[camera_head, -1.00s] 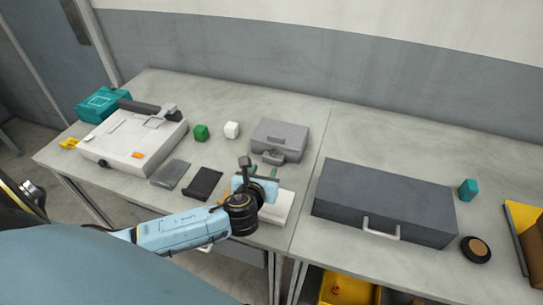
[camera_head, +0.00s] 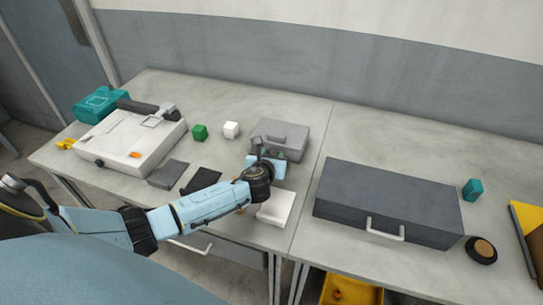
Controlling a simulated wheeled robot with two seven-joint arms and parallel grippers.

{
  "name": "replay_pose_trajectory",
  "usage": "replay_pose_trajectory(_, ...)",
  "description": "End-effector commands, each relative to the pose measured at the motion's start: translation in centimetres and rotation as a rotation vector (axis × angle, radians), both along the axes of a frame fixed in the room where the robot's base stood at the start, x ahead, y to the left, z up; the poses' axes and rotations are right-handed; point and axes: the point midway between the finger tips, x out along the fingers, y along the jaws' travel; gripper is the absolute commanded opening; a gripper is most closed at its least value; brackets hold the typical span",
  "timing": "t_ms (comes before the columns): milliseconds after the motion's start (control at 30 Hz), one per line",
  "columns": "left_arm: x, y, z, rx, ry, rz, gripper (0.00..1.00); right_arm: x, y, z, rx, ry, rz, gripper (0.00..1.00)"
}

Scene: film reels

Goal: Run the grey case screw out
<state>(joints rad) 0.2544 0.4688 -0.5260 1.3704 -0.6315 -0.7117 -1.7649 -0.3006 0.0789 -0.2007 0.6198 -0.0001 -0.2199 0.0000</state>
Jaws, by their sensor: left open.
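The case screw cannot be made out; the gripper and wrist cover that part of the front. The left gripper is open, and whether its fingers touch the case cannot be told. My right gripper is not in view.
A white block (camera_head: 275,208) lies in front of the case, partly under my left wrist. A dark grey box (camera_head: 385,200) with a handle fills the right table's front. A white machine (camera_head: 130,142) is far left.

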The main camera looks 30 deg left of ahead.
Motion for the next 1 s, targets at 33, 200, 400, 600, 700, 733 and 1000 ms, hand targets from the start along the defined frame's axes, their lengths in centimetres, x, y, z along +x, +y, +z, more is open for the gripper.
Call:
replay_pose_trajectory(33,0.00,-0.01,0.01,0.000,0.000,0.000,0.40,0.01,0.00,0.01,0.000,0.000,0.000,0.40)
replay_pose_trajectory(200,-0.03,-0.01,0.00,0.000,0.000,0.000,0.27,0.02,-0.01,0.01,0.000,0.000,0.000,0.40)
replay_pose_trajectory(400,-0.05,-0.01,0.00,0.000,0.000,0.000,0.01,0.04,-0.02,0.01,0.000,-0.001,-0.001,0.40)
replay_pose_trajectory(600,0.09,-0.21,0.02,-0.003,0.001,0.048,0.00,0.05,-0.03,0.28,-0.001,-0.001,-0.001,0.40)
replay_pose_trajectory(700,0.11,-0.32,0.01,-0.003,0.002,0.106,0.00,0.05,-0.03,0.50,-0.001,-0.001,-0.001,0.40)
replay_pose_trajectory(733,0.10,-0.33,0.01,-0.002,0.002,0.120,0.00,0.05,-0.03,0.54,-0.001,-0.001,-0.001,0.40)
replay_pose_trajectory(1000,0.10,-0.32,0.02,0.000,0.000,0.142,0.00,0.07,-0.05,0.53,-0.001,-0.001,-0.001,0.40)
